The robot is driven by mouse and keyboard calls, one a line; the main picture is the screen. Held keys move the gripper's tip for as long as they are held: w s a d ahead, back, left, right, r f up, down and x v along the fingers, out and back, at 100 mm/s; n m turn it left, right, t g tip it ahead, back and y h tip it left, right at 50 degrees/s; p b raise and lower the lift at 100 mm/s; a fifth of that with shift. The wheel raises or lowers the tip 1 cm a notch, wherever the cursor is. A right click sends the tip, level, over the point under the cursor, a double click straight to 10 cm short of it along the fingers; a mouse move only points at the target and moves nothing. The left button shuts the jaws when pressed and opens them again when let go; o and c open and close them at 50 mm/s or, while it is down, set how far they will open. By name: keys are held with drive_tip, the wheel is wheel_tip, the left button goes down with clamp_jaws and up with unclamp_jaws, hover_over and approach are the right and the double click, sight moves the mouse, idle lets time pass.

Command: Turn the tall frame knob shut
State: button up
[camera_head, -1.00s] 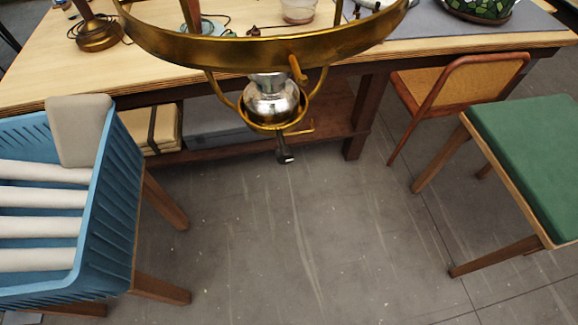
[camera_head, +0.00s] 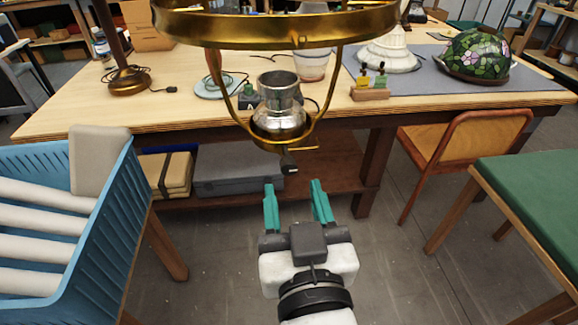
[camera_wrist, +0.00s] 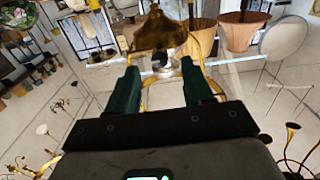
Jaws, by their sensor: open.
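A brass lamp frame (camera_head: 250,27) hangs in front of the workbench, with a wide ring above and curved arms down to a small cup. A silvery socket (camera_head: 279,100) stands in the cup. A small dark knob (camera_head: 289,168) sticks out below it, beside a thin brass rod. My gripper (camera_head: 293,186) is open and empty, its two teal fingers pointing toward the frame from below in the picture. The knob appears just beyond the fingertips, apart from them. In the wrist view the frame (camera_wrist: 160,32) shows beyond my open gripper (camera_wrist: 159,68); the knob's turn angle is unclear.
A blue slatted crate (camera_head: 120,225) with pale rolls stands at the left. A wooden chair (camera_head: 465,140) and a green-topped stool (camera_head: 540,190) stand at the right. The workbench (camera_head: 190,95) holds a stained-glass shade (camera_head: 478,55) and other parts. The floor between is clear.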

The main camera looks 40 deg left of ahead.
sight(290, 173)
drive_tip(key=shift+x, duration=3.15)
clamp_jaws()
